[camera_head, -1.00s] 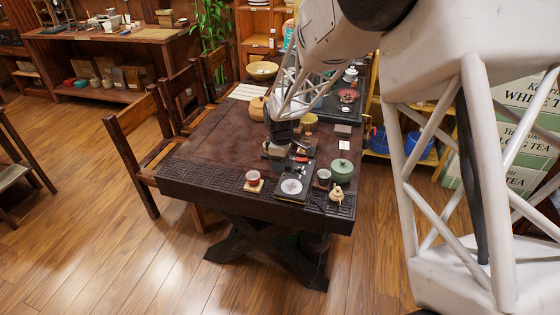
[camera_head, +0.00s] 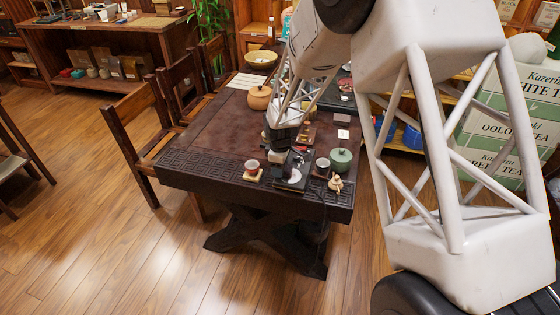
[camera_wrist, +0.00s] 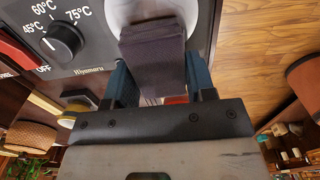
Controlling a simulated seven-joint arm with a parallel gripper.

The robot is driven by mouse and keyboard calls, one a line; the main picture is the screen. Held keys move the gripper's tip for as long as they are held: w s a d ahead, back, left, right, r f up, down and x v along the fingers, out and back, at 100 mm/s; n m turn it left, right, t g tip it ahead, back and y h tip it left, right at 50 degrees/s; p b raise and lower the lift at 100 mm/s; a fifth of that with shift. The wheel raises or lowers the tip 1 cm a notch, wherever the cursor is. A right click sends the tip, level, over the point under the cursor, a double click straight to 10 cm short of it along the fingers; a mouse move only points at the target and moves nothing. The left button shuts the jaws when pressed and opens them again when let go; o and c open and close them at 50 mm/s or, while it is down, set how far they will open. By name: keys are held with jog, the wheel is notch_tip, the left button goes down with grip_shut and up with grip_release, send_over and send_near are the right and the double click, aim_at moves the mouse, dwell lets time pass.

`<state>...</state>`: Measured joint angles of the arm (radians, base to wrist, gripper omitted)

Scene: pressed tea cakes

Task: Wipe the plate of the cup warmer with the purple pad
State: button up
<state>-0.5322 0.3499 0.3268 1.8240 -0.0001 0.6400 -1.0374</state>
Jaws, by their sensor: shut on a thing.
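My gripper (camera_wrist: 158,82) is shut on the purple pad (camera_wrist: 153,52), which sits between its two blue fingers in the wrist view. The cup warmer (camera_wrist: 85,58) is dark, with a temperature knob (camera_wrist: 63,42) and a red switch at its left. Its pale round plate (camera_wrist: 117,14) lies at and behind the pad's far end, partly hidden by it. I cannot tell whether the pad touches the plate. In the head view, my gripper (camera_head: 279,152) is over the cup warmer (camera_head: 287,184) near the table's front edge, with part of the white plate (camera_head: 296,175) showing.
The table's left middle (camera_head: 225,125) is clear.

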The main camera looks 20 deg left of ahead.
aim_at(290, 168)
jog(key=shift+d+f, duration=0.15)
jog(key=shift+d, duration=0.25)
jog(key=shift+c, duration=0.3)
jog(key=shift+d+f, duration=0.25)
jog(key=shift+d, duration=0.9)
jog(key=shift+c, duration=0.3)
jog(key=shift+d+r, duration=0.15)
jog(key=shift+d, duration=1.55)
jog(key=shift+f, duration=0.25)
jog(key=shift+a+r, duration=0.2)
jog(key=shift+a, duration=0.1)
jog(key=shift+a+f, duration=0.15)
jog(key=shift+a, duration=2.8)
jog(key=shift+r, duration=4.15)
